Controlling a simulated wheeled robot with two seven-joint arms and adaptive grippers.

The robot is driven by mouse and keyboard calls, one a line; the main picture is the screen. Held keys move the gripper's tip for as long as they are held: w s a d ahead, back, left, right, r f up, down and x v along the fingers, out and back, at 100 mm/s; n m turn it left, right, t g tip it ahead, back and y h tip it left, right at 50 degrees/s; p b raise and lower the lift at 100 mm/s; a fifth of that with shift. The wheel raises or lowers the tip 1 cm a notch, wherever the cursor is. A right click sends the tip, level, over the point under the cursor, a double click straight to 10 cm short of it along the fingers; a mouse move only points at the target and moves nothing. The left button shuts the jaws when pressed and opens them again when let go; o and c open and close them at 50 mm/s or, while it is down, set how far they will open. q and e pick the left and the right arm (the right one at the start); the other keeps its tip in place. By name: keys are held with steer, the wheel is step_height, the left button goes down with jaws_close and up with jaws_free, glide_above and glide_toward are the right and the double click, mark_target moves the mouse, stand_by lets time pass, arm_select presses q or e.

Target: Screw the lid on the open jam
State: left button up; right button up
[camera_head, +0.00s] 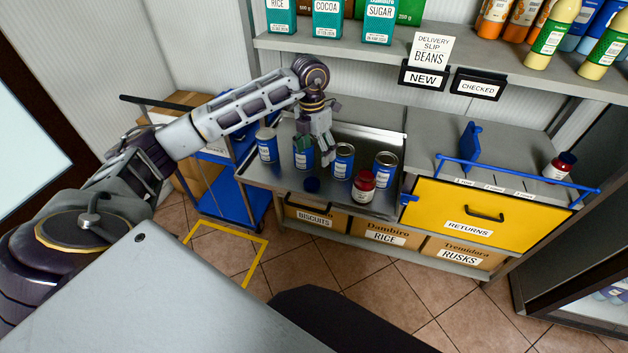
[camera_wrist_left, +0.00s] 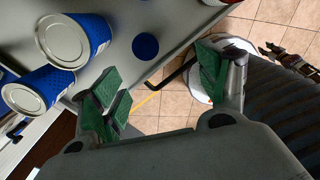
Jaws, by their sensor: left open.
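The open jam jar (camera_head: 364,187), red with a white label, stands on the steel tray (camera_head: 270,178) near its front edge, with no lid on it. A round dark blue lid (camera_head: 312,184) lies flat on the tray to its left; it also shows in the left wrist view (camera_wrist_left: 145,46). My left gripper (camera_head: 315,158) is above the tray by the cans, fingers pointing down. In its wrist view the green-padded fingers (camera_wrist_left: 162,82) are apart with nothing between them. A small jointed part at the wrist view's right edge, seemingly my right gripper (camera_wrist_left: 285,53), is too small to read.
Several blue cans (camera_head: 385,170) stand along the tray behind the jar and lid. A closed jar (camera_head: 559,167) stands right, beyond the yellow RETURNS panel (camera_head: 470,208) and a blue rail. A shelf (camera_head: 400,56) with groceries hangs above. A blue cart (camera_head: 240,196) stands left.

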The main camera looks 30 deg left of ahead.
arm_select(q)
steer(key=shift+w+a+f+y+b, duration=0.15)
steer(key=shift+w+a+y+b, duration=0.1)
steer(key=shift+a, duration=0.3)
steer(key=shift+w+a+f+y+b, duration=0.1)
steer(key=shift+a+y+b, duration=0.1)
steer(key=shift+a, duration=0.3)
glide_above(312, 183)
steer(key=shift+s+a+f, duration=0.1)
steer(key=shift+s+f, duration=0.05)
steer(key=shift+f, duration=4.15)
steer(key=shift+f, duration=0.15)
steer(key=shift+f+p, duration=0.5)
steer(key=shift+f, duration=1.95)
